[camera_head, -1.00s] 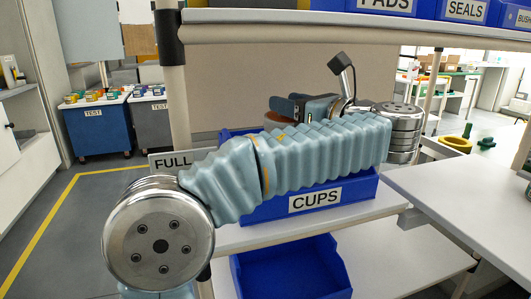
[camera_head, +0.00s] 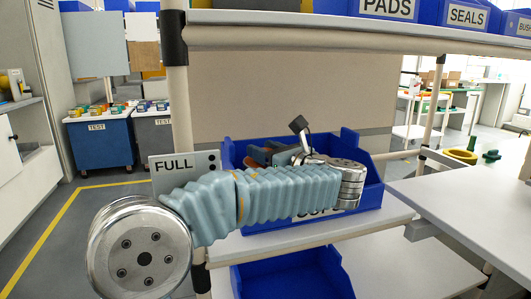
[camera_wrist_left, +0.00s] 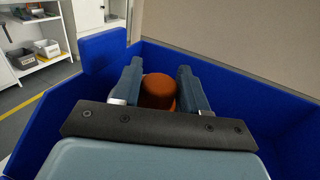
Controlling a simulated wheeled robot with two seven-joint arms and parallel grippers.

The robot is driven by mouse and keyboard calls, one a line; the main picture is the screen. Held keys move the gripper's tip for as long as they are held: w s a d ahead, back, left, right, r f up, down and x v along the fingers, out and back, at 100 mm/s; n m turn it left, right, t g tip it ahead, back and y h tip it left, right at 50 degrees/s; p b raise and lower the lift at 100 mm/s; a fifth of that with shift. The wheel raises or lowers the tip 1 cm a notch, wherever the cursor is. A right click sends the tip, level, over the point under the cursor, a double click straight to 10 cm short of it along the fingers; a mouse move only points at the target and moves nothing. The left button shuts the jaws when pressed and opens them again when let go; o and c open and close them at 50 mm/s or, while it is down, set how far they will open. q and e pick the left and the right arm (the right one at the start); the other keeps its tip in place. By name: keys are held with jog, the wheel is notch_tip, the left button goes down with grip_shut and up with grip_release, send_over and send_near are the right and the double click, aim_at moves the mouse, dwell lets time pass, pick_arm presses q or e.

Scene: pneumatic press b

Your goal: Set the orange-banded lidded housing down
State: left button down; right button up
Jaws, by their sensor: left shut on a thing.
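The housing (camera_wrist_left: 158,92) shows as a rounded orange-brown top between my left gripper's two fingers in the left wrist view. A dark slot or edge crosses its lower side, and its lower part is hidden by the gripper. In the head view only a sliver of the orange housing (camera_head: 259,158) shows beside the fingers. My left gripper (camera_head: 266,153) is shut on the housing, inside the outline of the blue bin (camera_head: 365,196). The bin's walls (camera_wrist_left: 245,95) surround it in the left wrist view. I cannot tell whether the housing touches the bin floor. My right gripper is not in view.
The bin stands on a white shelf (camera_head: 300,238), its CUPS label partly covered by my arm. A FULL sign (camera_head: 174,165) is at its left. Another shelf (camera_head: 360,38) with blue bins runs above. A lower blue bin (camera_head: 300,280) is underneath. A white table (camera_head: 470,205) is right.

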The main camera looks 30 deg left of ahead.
pick_arm(q)
jog(key=c, duration=0.6)
grip_release()
jog(key=shift+r, duration=0.1)
jog(key=v, duration=1.2)
